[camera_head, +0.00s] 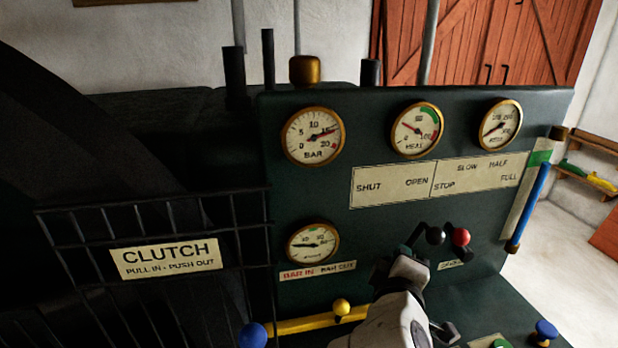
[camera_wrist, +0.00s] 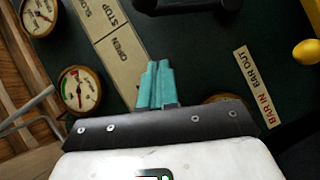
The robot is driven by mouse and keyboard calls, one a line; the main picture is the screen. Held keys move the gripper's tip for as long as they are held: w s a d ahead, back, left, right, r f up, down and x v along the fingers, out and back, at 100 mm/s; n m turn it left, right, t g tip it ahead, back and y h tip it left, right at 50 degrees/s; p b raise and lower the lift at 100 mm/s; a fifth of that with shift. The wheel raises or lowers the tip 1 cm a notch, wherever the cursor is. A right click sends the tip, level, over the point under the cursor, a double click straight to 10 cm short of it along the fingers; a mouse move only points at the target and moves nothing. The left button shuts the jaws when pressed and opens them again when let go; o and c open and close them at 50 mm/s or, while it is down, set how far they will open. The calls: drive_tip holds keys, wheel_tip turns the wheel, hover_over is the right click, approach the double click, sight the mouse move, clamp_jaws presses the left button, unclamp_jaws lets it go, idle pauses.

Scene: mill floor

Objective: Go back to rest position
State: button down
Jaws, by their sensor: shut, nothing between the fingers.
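My gripper shows in the wrist view as two teal fingers (camera_wrist: 157,85) pressed together, with nothing between them. They point toward the dark green control panel (camera_head: 375,225). The fingertips cannot be made out there. Whether the gripper touches anything is unclear.
A yellow lever with a yellow knob (camera_head: 342,307) lies just left of my wrist. A blue-gripped lever (camera_head: 528,207) stands at the panel's right edge. A black cage (camera_head: 100,240) with a clutch sign is at left. Several gauges line the panel; open floor (camera_head: 565,260) shows at right.

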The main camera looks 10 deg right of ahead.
drive_tip(key=s+d+f+m+g+y, duration=0.25)
drive_tip(key=s+f+g, duration=0.25)
drive_tip(key=s+f, duration=0.65)
drive_tip(key=s+d+f+m+g+y, duration=0.2)
drive_tip(key=s+f+m+g+y, duration=0.15)
drive_tip(key=s+f, duration=0.75)
drive_tip(key=s+a+f+m+g+y, duration=0.1)
drive_tip(key=s+f+g, duration=0.1)
drive_tip(key=s, duration=0.3)
drive_tip(key=s+a+f+m+g+y, duration=0.1)
drive_tip(key=s+a+f+g, duration=0.1)
drive_tip(key=s, duration=0.3)
drive_tip(key=shift+s+a+f+m, duration=0.15)
drive_tip(key=shift+f+m, duration=0.25)
drive_tip(key=shift+f, duration=0.4)
